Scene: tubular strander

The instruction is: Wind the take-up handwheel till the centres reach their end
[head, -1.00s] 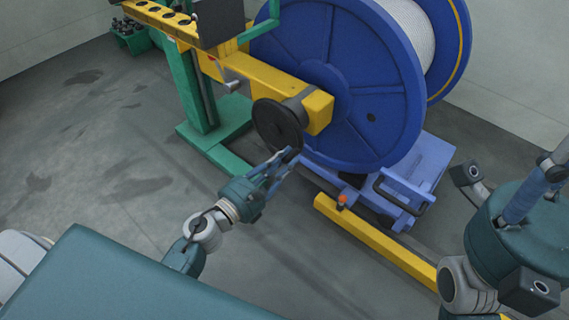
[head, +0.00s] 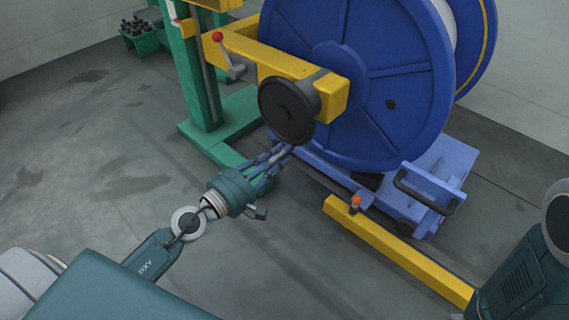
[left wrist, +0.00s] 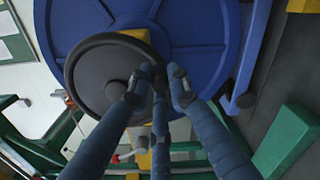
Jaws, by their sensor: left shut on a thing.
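The take-up handwheel (head: 284,104) is a dark disc on the end of the yellow arm (head: 312,84), in front of the big blue reel (head: 395,75). My left gripper (head: 282,150) reaches up to its lower edge in the head view and is shut there. In the left wrist view the fingers of the left gripper (left wrist: 163,80) close at the right side of the handwheel (left wrist: 92,82). I cannot tell whether they hold the rim or a handle on it. The centres are not clearly visible. My right gripper is out of view.
A small red-knobbed lever (head: 228,58) sits on the yellow arm. A green post (head: 195,75) stands left of it. Below the reel are a blue base with a black handle (head: 424,193) and a yellow floor rail (head: 395,250). Open grey floor lies at left.

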